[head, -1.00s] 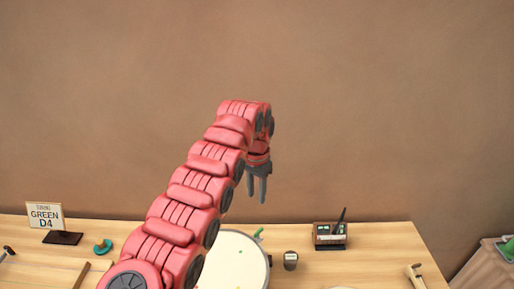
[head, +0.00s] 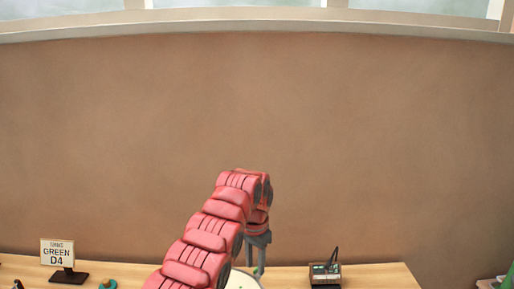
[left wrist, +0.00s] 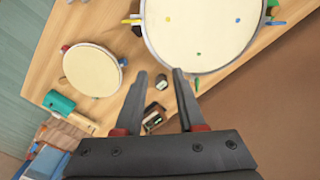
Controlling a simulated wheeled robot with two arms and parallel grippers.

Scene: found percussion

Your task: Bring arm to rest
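My red left arm (head: 205,245) reaches up and forward over the table in the head view. Its gripper (head: 255,266) points down above the table. In the left wrist view the gripper (left wrist: 159,72) has its two dark fingers apart, with nothing held between them. A small dark object (left wrist: 156,109) shows on the table beyond the gap. My right arm and gripper are in neither view.
A large pale drum (left wrist: 205,35) and a smaller round drum (left wrist: 92,70) lie on the wooden table (head: 385,276). A sign reading "GREEN D4" (head: 57,253) stands at left, a dark box (head: 325,273) at right. The brown wall (head: 150,130) is behind.

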